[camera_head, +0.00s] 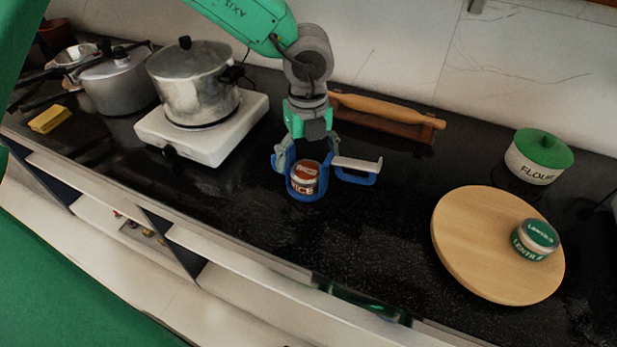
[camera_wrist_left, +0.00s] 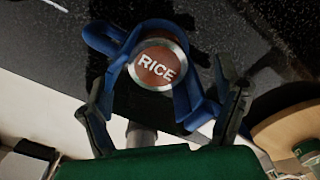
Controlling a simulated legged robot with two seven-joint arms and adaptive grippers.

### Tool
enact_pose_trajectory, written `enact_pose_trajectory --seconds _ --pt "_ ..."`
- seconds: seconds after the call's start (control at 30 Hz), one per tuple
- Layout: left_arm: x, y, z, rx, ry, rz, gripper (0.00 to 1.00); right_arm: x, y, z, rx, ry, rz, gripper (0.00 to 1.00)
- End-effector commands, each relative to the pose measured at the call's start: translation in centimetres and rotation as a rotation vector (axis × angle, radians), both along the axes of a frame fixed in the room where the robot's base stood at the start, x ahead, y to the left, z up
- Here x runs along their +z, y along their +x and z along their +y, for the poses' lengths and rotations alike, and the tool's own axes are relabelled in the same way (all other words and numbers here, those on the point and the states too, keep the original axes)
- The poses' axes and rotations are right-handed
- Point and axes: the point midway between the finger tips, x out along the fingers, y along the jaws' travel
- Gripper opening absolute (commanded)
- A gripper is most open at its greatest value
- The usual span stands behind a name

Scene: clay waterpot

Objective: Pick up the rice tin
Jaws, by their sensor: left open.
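The rice tin (camera_head: 304,178) is a small round tin with a red-brown lid, standing on the dark counter in the head view. Its lid, lettered RICE, faces the camera in the left wrist view (camera_wrist_left: 157,64). My left gripper (camera_head: 306,157) is open above the tin, pointing down, with a finger on either side. Blue bracket-like parts (camera_head: 357,179) show around and beside the tin; I cannot tell whether they are finger ends or a separate holder, or whether they touch it. The gripper also shows in the left wrist view (camera_wrist_left: 165,108). My right gripper is not in view.
A steel pot (camera_head: 193,85) stands on a white stove (camera_head: 240,112) at left. A rolling pin (camera_head: 385,108) lies behind the gripper. A round wooden board (camera_head: 465,240) with a lentils tin (camera_head: 535,240), and a flour pot (camera_head: 538,160), stand at right. The counter between tin and board is clear.

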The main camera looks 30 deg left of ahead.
Motion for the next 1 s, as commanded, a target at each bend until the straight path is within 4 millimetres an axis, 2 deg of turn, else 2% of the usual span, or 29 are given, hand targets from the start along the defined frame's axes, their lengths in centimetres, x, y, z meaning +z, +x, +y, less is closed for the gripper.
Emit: enact_pose_trajectory --seconds 0.17,0.43,0.67,0.7,0.87,0.9,1.0 --pt "-1.2 -0.2 0.0 -0.001 0.001 0.004 0.82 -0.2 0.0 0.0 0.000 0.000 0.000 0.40" --pt "-5.1 -0.4 -0.2 -0.002 0.001 0.004 0.82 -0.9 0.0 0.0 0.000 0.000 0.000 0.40" --pt "-5.4 -0.5 -0.1 0.000 0.000 0.001 0.82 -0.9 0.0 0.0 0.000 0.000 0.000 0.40" --pt "-5.4 -0.5 -0.1 -0.001 0.001 0.002 0.79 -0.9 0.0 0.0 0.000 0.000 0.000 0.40" --pt "-5.4 -0.4 -0.2 -0.001 0.000 0.003 0.22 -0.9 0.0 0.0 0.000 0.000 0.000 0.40" --pt "-5.4 -0.4 -0.2 -0.001 -0.001 0.002 0.18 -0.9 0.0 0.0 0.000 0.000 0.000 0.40" --pt "-5.4 -0.4 -0.2 -0.001 0.000 0.001 0.18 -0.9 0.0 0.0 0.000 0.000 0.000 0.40"
